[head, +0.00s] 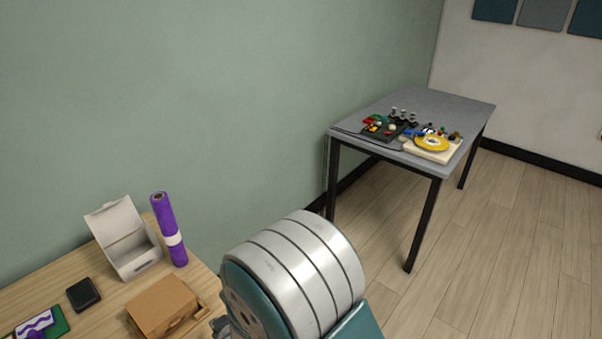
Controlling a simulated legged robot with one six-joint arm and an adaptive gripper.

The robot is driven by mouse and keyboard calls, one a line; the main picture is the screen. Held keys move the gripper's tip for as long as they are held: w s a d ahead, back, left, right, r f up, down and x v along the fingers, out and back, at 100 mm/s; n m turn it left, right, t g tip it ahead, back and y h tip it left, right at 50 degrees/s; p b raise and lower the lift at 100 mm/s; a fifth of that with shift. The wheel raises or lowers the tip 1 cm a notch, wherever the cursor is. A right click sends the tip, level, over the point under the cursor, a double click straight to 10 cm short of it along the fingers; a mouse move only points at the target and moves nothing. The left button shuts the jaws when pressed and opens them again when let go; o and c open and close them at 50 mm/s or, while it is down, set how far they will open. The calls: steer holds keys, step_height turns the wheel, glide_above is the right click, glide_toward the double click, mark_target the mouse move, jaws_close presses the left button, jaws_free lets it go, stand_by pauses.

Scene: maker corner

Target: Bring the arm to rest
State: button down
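A silver banded and teal part of my arm (295,270) fills the bottom middle of the head view. A small grey piece (219,326) shows at its lower left, close to the brown box; it may belong to my gripper. My gripper's fingertips are hidden or below the picture, so I cannot see whether they hold anything.
A wooden table (60,285) at lower left bears a brown cardboard box (163,304), an open white box (125,240), a purple roll (169,230) and a black case (83,294). A grey table (440,107) with small parts stands at right. Floor (500,250) is clear.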

steer(key=w+d+r+m+h, duration=0.2)
steer(key=d+r, duration=0.6)
steer(key=d, duration=0.1)
steer(key=w+d+r+m+h, duration=0.2)
steer(key=d+r, duration=0.7)
steer(key=d, duration=0.1)
steer(key=s+d+r+m+g+h, duration=0.1)
steer(key=s+d+r, duration=0.3)
steer(key=s+d, duration=0.4)
steer(key=s+d+r+m+g+h, duration=0.1)
steer(key=s+d+r+m+h, duration=0.2)
steer(key=s+d+r, duration=0.2)
steer(key=s+d, duration=0.3)
steer(key=d, duration=0.1)
steer(key=shift+s+d+r+m+g, duration=0.2)
steer(key=shift+s+m+g, duration=0.1)
steer(key=shift+m, duration=0.1)
